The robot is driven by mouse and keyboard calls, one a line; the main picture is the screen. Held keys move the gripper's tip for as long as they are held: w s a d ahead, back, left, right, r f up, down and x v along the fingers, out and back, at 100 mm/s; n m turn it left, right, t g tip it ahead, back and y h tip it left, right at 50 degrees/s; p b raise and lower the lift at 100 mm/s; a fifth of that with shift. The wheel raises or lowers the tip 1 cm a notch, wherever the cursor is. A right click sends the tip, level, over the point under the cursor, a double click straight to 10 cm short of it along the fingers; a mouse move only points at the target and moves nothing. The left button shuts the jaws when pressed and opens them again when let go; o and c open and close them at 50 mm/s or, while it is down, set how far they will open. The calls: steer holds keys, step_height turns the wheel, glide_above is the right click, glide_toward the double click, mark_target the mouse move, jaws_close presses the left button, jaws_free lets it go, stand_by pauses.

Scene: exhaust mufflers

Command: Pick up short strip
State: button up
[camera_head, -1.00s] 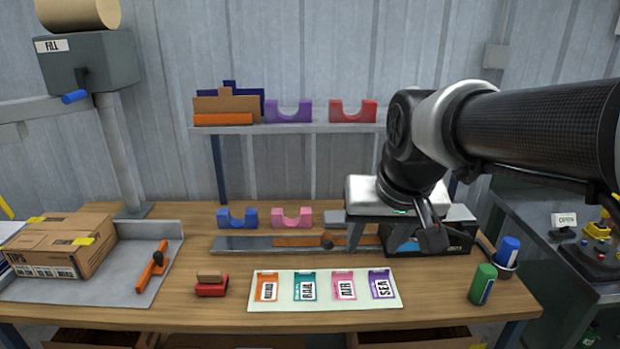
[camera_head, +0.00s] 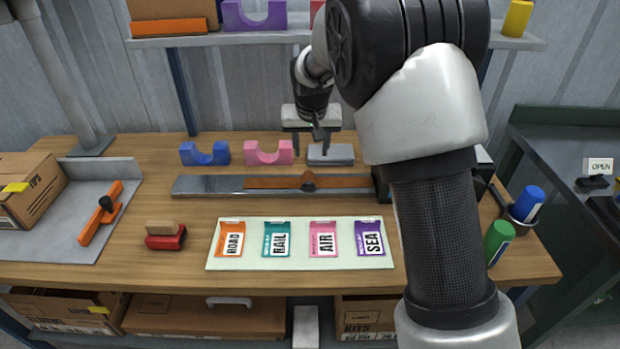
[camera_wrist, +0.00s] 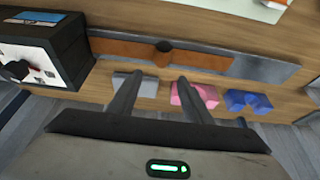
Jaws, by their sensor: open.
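My gripper (camera_head: 310,148) is open and empty above the back of the table. In the wrist view my gripper (camera_wrist: 158,78) has one finger in front of the strip and the other in front of the pink cradle. The gap between the fingers is not centred on the strip. The fingers look apart from the strip, but the exact height is unclear.
Pink (camera_head: 268,153) and blue (camera_head: 205,154) cradles stand left of the strip. A long grey rail (camera_head: 210,186) with an orange bar (camera_head: 270,183) lies in front. A shelf (camera_head: 170,41) hangs above.

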glide_toward(309, 180)
steer(key=shift+b+x, duration=0.45)
steer(key=shift+x, duration=2.2)
steer(key=shift+a, duration=0.1)
steer(key=shift+c, duration=0.4)
steer(key=shift+r, duration=0.1)
steer(key=c, duration=1)
